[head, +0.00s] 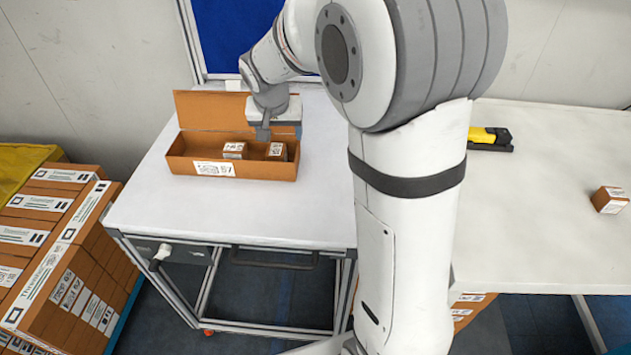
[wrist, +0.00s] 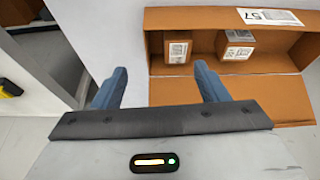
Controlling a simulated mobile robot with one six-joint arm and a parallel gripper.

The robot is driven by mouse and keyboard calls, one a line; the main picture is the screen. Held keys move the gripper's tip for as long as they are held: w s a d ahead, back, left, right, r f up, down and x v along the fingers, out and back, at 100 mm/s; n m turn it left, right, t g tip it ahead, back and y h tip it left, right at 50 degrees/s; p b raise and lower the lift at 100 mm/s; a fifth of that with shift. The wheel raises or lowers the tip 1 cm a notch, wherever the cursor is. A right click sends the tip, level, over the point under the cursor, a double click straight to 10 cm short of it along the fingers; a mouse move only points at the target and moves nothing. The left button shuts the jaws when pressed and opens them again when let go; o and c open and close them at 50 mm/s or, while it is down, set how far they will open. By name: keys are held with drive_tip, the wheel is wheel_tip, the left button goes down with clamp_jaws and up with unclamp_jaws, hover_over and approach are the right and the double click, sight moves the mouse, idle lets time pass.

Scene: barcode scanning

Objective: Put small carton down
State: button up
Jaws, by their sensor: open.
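Two small brown cartons with white labels lie inside an open brown box (head: 185,167). One is at the box's middle (head: 235,150) and one nearer its right end (head: 276,151). In the wrist view they show near the far wall, at the left end (wrist: 178,48) and the middle (wrist: 236,45). My gripper (head: 265,132) is at the back right of the box, above it. In the wrist view its two blue-grey fingers (wrist: 160,80) are wide apart with nothing between them. One finger shows over the box's flap, the other outside its end.
The box's raised back flap (head: 215,108) stands close to my gripper. A third small carton (head: 610,200) and a yellow-black device (head: 490,138) lie on the right table (head: 540,200). The white cart top (head: 230,210) is clear before the box. Stacked cartons (head: 60,260) stand left.

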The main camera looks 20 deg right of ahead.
drive_tip(key=s+d+r+n, duration=0.1)
drive_tip(key=s+n, duration=0.1)
drive_tip(key=s, duration=1.1)
drive_tip(key=s+d+r+n+y, duration=0.1)
drive_tip(key=s+d+r, duration=0.1)
drive_tip(key=s, duration=1.2)
drive_tip(key=shift+s+r+n+g+y, duration=0.2)
drive_tip(key=shift+n+g+y, duration=0.1)
drive_tip(key=shift+n, duration=0.1)
